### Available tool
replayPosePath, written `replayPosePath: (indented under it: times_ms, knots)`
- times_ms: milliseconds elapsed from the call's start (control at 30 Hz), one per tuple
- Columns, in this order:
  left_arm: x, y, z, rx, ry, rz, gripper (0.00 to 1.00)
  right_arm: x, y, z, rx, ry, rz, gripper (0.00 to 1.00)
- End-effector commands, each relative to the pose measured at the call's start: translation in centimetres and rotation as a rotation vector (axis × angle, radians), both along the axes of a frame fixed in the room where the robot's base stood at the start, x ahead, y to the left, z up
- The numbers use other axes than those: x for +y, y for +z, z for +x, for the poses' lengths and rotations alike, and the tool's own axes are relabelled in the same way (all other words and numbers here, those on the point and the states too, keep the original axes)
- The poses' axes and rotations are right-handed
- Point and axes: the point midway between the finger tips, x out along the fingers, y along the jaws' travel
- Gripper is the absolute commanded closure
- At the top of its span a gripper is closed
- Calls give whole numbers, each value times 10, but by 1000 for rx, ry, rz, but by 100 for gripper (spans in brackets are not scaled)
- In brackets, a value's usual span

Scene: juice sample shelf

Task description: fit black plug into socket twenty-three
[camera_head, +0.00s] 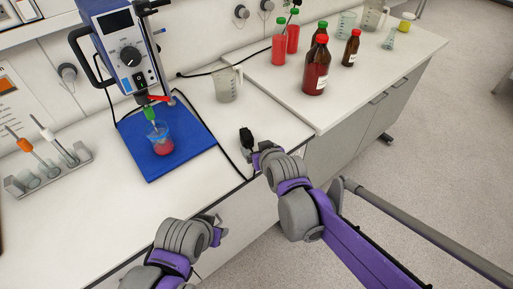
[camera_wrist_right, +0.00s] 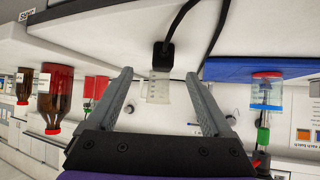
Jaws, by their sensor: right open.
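The black plug (camera_head: 246,138) is on the white counter near its front edge, with a black cable running from it. My right gripper (camera_head: 259,158) is just in front of the plug. In the right wrist view the plug (camera_wrist_right: 163,52) shows just beyond and between the spread fingertips of this gripper (camera_wrist_right: 159,74), which hold nothing. My left gripper (camera_head: 214,224) is low by the counter's front edge, away from the plug; its finger opening is unclear. Round grey wall sockets show at the left (camera_head: 67,72) and top (camera_head: 241,12); their numbers cannot be read.
An overhead stirrer (camera_head: 125,50) stands on a blue base (camera_head: 135,138) with a beaker of red liquid (camera_head: 160,142). A clear measuring jug (camera_head: 228,85) stands behind the plug. Brown bottles (camera_head: 317,68) stand on the right counter. A tube rack (camera_head: 38,178) is at the left.

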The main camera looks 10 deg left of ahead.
Motion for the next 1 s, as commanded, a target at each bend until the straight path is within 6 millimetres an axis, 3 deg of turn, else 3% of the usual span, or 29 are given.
replayPosePath:
  times_ms: [700,1000]
  knots:
    - [0,-36,-8,16,0,0,50,41,-46,57,-8,9,4,15]
    - [0,-40,-8,17,0,0,50,46,-51,65,-8,9,4,15]
